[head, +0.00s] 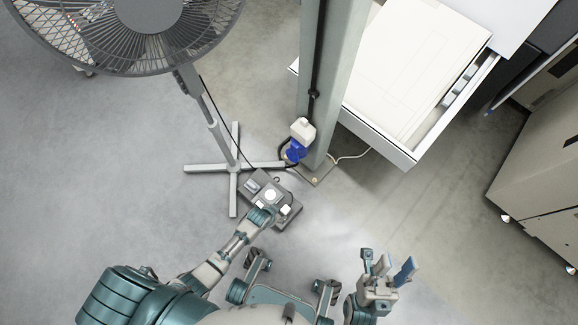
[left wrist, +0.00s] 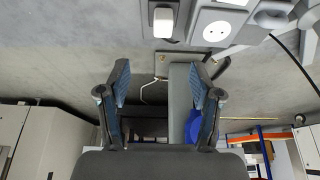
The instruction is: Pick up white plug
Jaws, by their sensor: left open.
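A grey socket box (head: 294,196) lies on the floor by the fan's foot. A small white plug (head: 285,210) sits on its near part. In the left wrist view the white plug (left wrist: 163,22) shows at the top, upright in a dark panel, beside a round white socket (left wrist: 215,32). My left gripper (head: 264,213) reaches over the box's near left side, and its fingers are partly hidden from the head. In the wrist view its two blue-padded fingers (left wrist: 158,72) are apart with nothing between them; the plug lies beyond them. My right gripper (head: 396,262) is open and empty over bare floor.
A standing fan (head: 150,35) with a cross-shaped foot (head: 205,168) is left of the box. A grey post (head: 325,85) with a blue connector (head: 296,150) rises behind it. An open white drawer (head: 410,70) is at upper right. The floor at left is clear.

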